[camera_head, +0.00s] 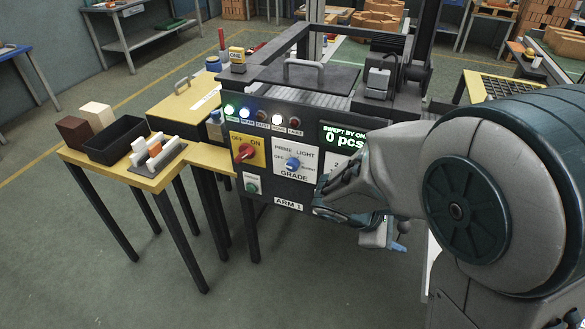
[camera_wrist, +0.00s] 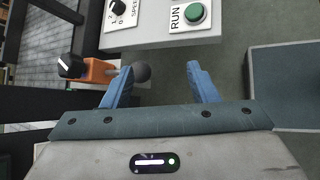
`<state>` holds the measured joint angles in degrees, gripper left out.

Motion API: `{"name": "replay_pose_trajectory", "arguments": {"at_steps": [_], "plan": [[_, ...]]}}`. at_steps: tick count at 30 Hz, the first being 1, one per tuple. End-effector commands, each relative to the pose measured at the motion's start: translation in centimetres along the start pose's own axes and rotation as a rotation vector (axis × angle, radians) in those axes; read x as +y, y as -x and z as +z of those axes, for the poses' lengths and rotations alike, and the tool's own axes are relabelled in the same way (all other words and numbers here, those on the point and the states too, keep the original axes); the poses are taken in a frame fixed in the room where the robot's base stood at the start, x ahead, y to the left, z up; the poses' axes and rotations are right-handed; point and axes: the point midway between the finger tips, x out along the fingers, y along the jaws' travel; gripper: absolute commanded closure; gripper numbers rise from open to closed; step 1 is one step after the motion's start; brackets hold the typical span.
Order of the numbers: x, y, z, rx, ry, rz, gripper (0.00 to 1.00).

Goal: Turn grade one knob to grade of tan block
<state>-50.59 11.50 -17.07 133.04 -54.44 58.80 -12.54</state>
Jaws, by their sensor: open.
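A blue knob (camera_head: 293,162) sits on a white plate marked PRIME, LIGHT and GRADE on the front of the dark machine; its exact pointer setting is too small to read. A cream or tan block (camera_head: 96,115) stands beside a dark brown block (camera_head: 75,130) on the yellow table at left. My gripper (camera_head: 396,238) is right of and below the knob plate, partly hidden by my arm. In the wrist view its two blue fingers (camera_wrist: 160,82) are spread and empty, and the blue knob is not seen there.
A red OFF/ON switch (camera_head: 244,152) is left of the blue knob. The yellow table (camera_head: 146,182) also bears a black tray (camera_head: 116,144) and a small rack. The wrist view shows a SPEED knob (camera_wrist: 121,6), a green RUN button (camera_wrist: 194,14) and a dark ball-ended lever (camera_wrist: 141,72) near the left finger.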

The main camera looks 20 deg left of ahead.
Motion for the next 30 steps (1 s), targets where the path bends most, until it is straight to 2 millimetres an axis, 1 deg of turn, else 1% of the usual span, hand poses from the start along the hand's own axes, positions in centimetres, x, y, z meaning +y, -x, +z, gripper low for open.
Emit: {"name": "replay_pose_trajectory", "arguments": {"at_steps": [1,5,6,8,9,11,12,15,16,18,22,26,29,30], "plan": [[0.7,0.6,-1.9,-0.037,0.112,0.078,0.47],[2.8,2.7,-6.3,-0.141,0.376,0.299,0.47],[3.4,3.6,-7.9,-0.175,0.456,0.372,0.47],[3.9,5.2,-10.3,-0.229,0.570,0.484,0.47],[4.2,6.4,-12.0,-0.266,0.643,0.560,0.47],[4.4,8.3,-14.5,-0.319,0.744,0.672,0.47],[4.3,9.6,-16.0,-0.356,0.804,0.743,0.47],[3.8,12.6,-19.5,-0.435,0.928,0.902,0.47],[3.6,13.3,-20.4,-0.455,0.957,0.942,0.47],[3.1,14.9,-22.0,-0.496,1.010,1.020,0.47],[2.4,16.6,-23.8,-0.541,1.066,1.106,0.47],[2.9,16.8,-24.3,-0.554,1.079,1.127,0.47],[4.1,16.2,-24.4,-0.555,1.079,1.126,0.47],[4.8,15.9,-24.5,-0.555,1.078,1.124,0.47]]}}
